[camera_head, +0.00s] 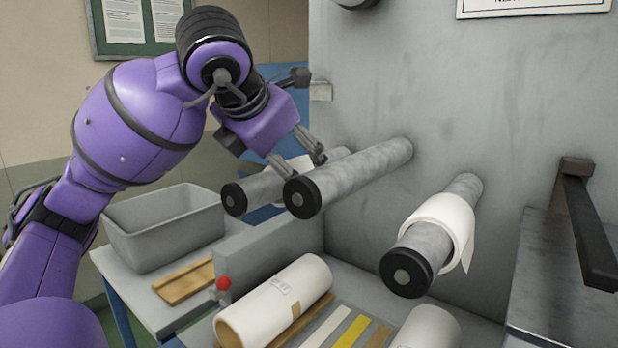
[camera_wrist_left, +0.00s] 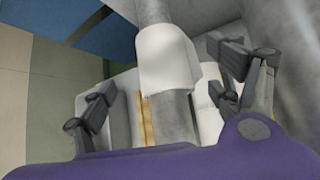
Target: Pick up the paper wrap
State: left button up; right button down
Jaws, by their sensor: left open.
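A white paper wrap (camera_head: 299,164) sits around the left grey roller (camera_head: 262,190), mostly hidden behind my left gripper in the head view. In the left wrist view the white wrap (camera_wrist_left: 165,62) curves over the grey roller (camera_wrist_left: 176,120), between the two fingers. My left gripper (camera_head: 301,161) is open above this wrap, with a finger to either side in the wrist view. Contact cannot be told. Another white wrap (camera_head: 452,222) hangs around the right roller (camera_head: 408,262), away from my gripper. My right gripper is not in view.
The middle roller (camera_head: 350,180) juts out close beside my left gripper. A grey bin (camera_head: 165,228) stands at left on a table. White paper rolls (camera_head: 275,300) and flat strips (camera_head: 350,328) lie below the rollers. A black bar (camera_head: 590,235) sticks out at right.

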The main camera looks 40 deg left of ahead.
pick_arm(q)
jog(key=shift+w+a+f, duration=0.15)
jog(key=shift+a+f, duration=0.1)
jog(key=shift+f, duration=0.1)
jog(key=shift+w+a+f, duration=0.2)
jog(key=shift+a+f, duration=0.05)
jog(key=shift+f, duration=0.35)
jog(key=x, duration=0.3)
jog(key=shift+w+f, duration=0.3)
jog(key=shift+w, duration=0.05)
jog(key=shift+w+f, duration=0.1)
jog(key=shift+w, duration=0.05)
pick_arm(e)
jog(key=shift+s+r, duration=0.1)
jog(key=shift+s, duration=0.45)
pick_arm(q)
jog(key=shift+c, duration=0.6)
jog(key=c, duration=1.2)
jog(key=shift+o, duration=0.2)
jog(key=shift+a, duration=0.1)
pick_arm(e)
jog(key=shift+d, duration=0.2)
